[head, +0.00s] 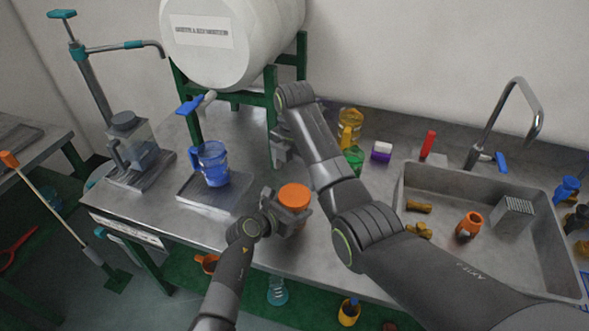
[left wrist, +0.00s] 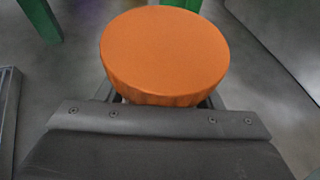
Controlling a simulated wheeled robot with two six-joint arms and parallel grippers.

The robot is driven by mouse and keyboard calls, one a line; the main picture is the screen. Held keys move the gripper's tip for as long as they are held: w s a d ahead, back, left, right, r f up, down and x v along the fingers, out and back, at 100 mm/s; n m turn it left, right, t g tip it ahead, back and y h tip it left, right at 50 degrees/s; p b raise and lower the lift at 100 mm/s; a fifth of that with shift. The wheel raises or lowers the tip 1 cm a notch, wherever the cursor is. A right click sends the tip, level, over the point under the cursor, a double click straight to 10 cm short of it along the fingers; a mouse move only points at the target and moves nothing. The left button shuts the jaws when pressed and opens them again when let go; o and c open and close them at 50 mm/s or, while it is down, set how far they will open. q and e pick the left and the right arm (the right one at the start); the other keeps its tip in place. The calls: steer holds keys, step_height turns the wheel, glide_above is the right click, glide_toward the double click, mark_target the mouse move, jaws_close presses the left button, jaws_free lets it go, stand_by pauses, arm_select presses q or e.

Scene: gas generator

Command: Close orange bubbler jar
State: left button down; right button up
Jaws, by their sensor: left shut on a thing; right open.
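The orange bubbler jar's round orange lid (head: 294,195) is on top at the front middle of the table. It fills the upper middle of the left wrist view (left wrist: 164,50). The jar body under it is mostly hidden by the lid and my left gripper. I cannot tell how tightly the lid sits. My left gripper (head: 289,213) is shut on the jar just below the lid; its jaws show under the lid in the left wrist view (left wrist: 160,105). My right gripper (head: 283,150) is open and empty behind the jar, by a green stand leg, partly hidden by its own arm.
A white tank (head: 232,40) lies on a green stand (head: 270,115). A blue jug (head: 211,163) stands on a metal tray (head: 190,196) at left. Yellow (head: 350,124) and green (head: 353,158) containers are behind my right arm. A sink (head: 450,190) is at right.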

mark_target(295, 195)
stand_by(0.3)
steer(key=shift+f, duration=4)
steer(key=c, duration=1)
steer(key=m, duration=0.6)
steer(key=shift+c, duration=0.2)
steer(key=o, duration=1.1)
steer(key=shift+c, duration=0.2)
steer(key=shift+r, duration=2.3)
